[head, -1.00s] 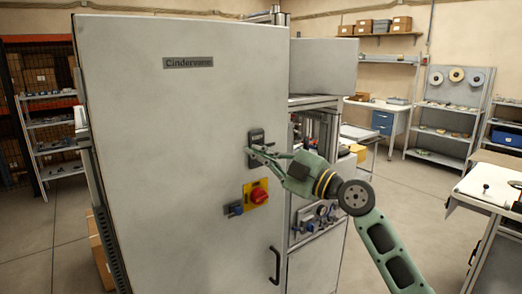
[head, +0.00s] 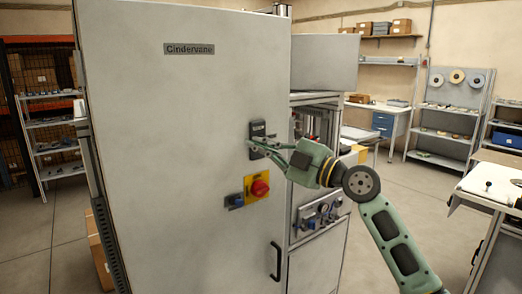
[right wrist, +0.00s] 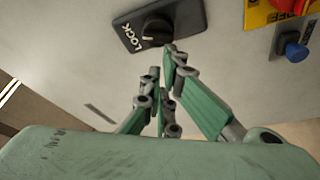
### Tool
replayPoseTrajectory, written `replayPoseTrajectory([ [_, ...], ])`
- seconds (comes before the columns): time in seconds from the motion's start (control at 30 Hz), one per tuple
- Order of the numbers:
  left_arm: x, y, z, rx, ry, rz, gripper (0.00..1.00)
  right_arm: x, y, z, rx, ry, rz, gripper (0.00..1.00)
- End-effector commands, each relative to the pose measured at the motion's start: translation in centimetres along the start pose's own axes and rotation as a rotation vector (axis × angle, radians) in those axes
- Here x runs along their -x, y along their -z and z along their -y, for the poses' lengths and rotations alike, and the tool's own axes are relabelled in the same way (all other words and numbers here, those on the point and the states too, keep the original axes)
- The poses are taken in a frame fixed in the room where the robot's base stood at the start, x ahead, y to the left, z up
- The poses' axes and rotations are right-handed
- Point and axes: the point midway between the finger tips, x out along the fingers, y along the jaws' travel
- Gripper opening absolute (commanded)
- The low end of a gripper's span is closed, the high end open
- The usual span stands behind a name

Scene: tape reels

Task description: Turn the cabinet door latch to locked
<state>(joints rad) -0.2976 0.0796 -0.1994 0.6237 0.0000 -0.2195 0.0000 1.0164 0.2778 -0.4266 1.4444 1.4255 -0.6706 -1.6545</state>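The cabinet door (head: 160,130) is a large, shut, pale grey panel. Its latch (head: 257,130) is a black knob on a dark plate near the right edge. In the right wrist view the latch knob (right wrist: 157,28) sits beside white LOCK lettering. A short white mark on it faces the lettering side; its exact angle is hard to tell. My right gripper (head: 258,147) is just below the latch, fingers apart and empty. In the right wrist view its fingers (right wrist: 161,62) reach towards the knob, one tip overlapping its lower edge; contact cannot be told. My left gripper is out of view.
A black door handle (head: 275,262) is lower down. An equipment rack (head: 318,220) stands right of the door. Open floor lies left.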

Motion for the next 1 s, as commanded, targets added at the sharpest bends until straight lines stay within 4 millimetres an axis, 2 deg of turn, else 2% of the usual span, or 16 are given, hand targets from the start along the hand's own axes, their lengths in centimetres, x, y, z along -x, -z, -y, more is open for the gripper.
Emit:
replayPoseTrajectory([
  [0.03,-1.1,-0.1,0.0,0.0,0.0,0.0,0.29,0.2,-0.5,0.5,0.014,0.002,0.002,0.0],
  [0.3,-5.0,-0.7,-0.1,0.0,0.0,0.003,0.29,0.3,-0.8,0.9,0.131,0.041,0.004,0.0],
  [0.5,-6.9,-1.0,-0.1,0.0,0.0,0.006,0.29,0.3,-0.9,1.0,0.249,0.083,0.005,0.0],
  [0.73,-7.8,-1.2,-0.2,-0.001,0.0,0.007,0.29,0.3,-1.0,1.2,0.385,0.132,0.006,0.0],
  [1.0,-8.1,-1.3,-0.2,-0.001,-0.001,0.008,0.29,0.4,-1.2,1.3,0.376,0.13,0.007,0.0],
])
